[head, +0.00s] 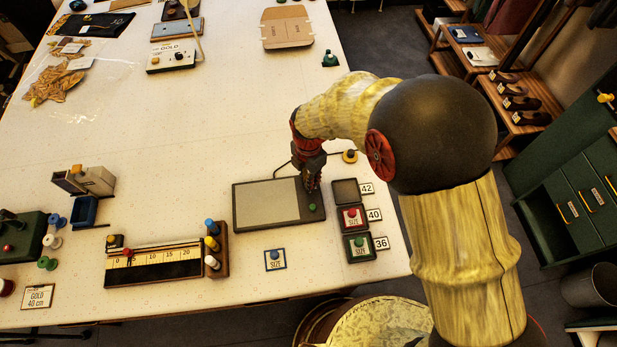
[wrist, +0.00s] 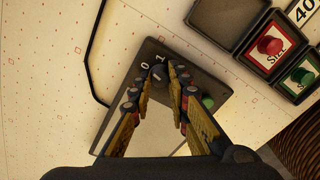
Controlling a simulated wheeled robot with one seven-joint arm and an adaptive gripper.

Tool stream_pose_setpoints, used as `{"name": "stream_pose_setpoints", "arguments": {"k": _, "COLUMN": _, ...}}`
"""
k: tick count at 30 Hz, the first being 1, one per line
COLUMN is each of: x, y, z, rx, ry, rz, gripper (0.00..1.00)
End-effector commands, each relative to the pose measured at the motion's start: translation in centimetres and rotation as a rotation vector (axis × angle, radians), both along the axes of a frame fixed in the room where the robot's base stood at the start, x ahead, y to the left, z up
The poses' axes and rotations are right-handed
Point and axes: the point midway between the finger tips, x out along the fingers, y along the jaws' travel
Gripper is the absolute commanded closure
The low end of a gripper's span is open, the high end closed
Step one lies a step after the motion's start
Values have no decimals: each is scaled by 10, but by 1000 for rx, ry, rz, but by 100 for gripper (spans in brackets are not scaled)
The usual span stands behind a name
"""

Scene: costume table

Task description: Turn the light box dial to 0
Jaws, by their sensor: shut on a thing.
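The light box is a dark flat panel with a pale screen (head: 265,203) in the head view, lying on the table. Its dark frame (wrist: 215,88) shows in the wrist view, with the marks 0 and 1 printed by the dial. The small dark dial (wrist: 158,71) sits between my fingertips. My gripper (wrist: 166,69) is shut on the dial, fingers pointing down. In the head view my gripper (head: 311,186) stands at the right end of the box and hides the dial. Which mark the dial points to cannot be told. A green knob (wrist: 208,101) is beside it.
Right of the box stand small size boxes with a red knob (head: 351,212) and a green knob (head: 359,242). A black cord (wrist: 88,60) runs from the box. A blue-knobbed size card (head: 275,260) lies in front.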

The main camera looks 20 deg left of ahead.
Motion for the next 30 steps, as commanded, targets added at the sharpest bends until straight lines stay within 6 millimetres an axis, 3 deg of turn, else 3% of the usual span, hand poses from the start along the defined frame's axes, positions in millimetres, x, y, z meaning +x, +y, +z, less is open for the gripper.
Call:
{"name": "stream_pose_setpoints", "arguments": {"k": 12, "x": 1, "y": 1, "z": 1, "rx": 2, "ry": -2, "rz": 193, "gripper": 100}}
{"name": "stream_pose_setpoints", "arguments": {"k": 29, "x": 1, "y": 1, "z": 1, "rx": 2, "ry": -3, "rz": 221, "gripper": 100}}
{"name": "stream_pose_setpoints", "arguments": {"k": 30, "x": 1, "y": 1, "z": 1, "rx": 2, "ry": -3, "rz": 221, "gripper": 81}}
